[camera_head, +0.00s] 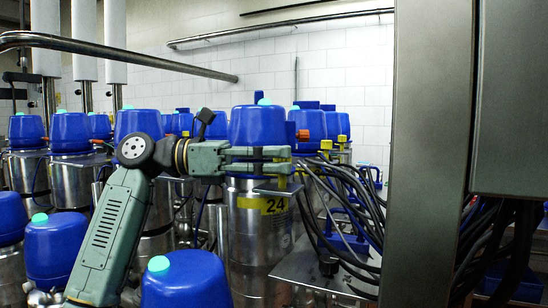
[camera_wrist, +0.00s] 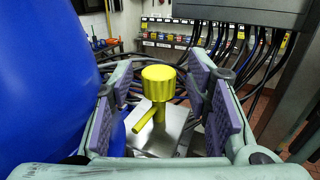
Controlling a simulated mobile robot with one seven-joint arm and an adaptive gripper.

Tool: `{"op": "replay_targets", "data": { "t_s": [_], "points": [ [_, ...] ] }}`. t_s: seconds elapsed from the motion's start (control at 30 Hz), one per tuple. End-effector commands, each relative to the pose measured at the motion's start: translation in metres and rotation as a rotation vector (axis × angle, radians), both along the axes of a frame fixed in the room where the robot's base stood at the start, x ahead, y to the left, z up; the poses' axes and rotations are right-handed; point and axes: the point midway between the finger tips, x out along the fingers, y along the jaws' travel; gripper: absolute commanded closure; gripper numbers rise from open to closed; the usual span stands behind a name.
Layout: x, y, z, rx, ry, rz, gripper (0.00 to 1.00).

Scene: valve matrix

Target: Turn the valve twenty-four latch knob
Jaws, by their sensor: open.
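Valve twenty-four is a steel cylinder with a blue cap (camera_head: 257,125) and a yellow label reading 24 (camera_head: 272,205), at the middle of the head view. In the wrist view a ribbed yellow knob (camera_wrist: 158,84) stands upright on a steel plate (camera_wrist: 163,141), with a slanted yellow side pin below it. My gripper (camera_head: 288,160) reaches across the front of the blue cap in the head view. In the wrist view my gripper (camera_wrist: 160,95) is open, with purple pads on either side of the knob and gaps between. In the head view the fingers largely hide the knob.
The large blue cap (camera_wrist: 45,80) fills the left of the wrist view, close to my left finger. Black cables (camera_head: 350,220) run behind and to the right. A grey steel column (camera_head: 428,150) stands at right. Other blue-capped valves (camera_head: 187,280) crowd around.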

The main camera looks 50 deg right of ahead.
Motion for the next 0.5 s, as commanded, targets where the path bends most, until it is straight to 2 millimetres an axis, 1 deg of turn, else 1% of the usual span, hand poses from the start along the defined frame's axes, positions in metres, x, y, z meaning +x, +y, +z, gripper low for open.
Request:
{"op": "replay_targets", "data": {
  "t_s": [0.37,0.5],
  "points": [
    [0.0009,-0.0005,-0.0006,0.002,0.001,0.004,0.54],
    [0.0008,0.0004,-0.0010,0.000,0.000,0.037,0.54]
  ]
}}
